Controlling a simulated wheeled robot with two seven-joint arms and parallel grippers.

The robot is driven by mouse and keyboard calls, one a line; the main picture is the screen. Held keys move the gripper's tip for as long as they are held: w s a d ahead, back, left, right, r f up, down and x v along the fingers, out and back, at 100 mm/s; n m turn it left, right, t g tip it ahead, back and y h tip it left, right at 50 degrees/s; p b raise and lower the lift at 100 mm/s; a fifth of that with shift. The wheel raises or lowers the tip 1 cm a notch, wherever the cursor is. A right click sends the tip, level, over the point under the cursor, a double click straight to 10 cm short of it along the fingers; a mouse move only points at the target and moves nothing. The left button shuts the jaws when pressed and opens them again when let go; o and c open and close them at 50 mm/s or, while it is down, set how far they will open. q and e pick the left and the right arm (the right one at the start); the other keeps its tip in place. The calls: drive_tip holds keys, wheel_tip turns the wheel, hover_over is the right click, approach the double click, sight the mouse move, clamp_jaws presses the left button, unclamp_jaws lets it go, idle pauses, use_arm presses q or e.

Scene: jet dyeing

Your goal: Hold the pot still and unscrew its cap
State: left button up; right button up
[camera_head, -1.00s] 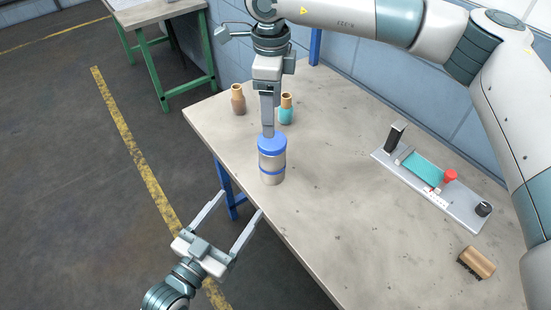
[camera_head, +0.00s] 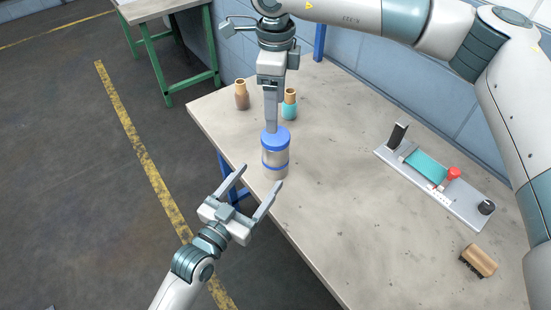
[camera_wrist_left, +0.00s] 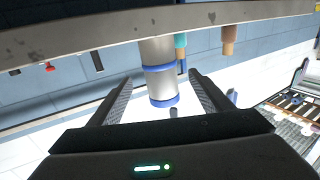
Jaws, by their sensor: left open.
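The pot (camera_head: 274,158) is a grey can with blue bands, standing upright near the table's left edge. Its blue cap (camera_head: 275,139) is on top. My left gripper (camera_head: 261,176) is open, in front of the pot, its fingers pointing at it. In the left wrist view, which looks upside down, the pot (camera_wrist_left: 158,52) shows between the two spread fingers (camera_wrist_left: 160,92). My right gripper (camera_head: 271,129) points down from above, its fingertips at the cap. It is seen edge-on, so its opening and any contact are hidden.
On the table (camera_head: 345,220), a brown bottle (camera_head: 242,100) and a teal bottle (camera_head: 289,110) stand behind the pot. A metal device with a teal plate (camera_head: 426,166) and a wooden-backed brush (camera_head: 479,261) lie to the right. The table's middle is clear.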

sight(270, 164)
use_arm(q)
drive_tip(key=x, duration=0.9)
drive_tip(key=shift+w+d, duration=0.15)
drive_tip(key=shift+w, duration=0.1)
drive_tip(key=shift+c, duration=0.5)
clamp_jaws()
use_arm(e)
drive_tip(key=m, duration=1.6)
drive_tip(key=shift+m, duration=0.4)
drive_tip(key=m, duration=0.5)
drive_tip(key=shift+m, duration=0.3)
drive_tip(key=shift+f, duration=0.1)
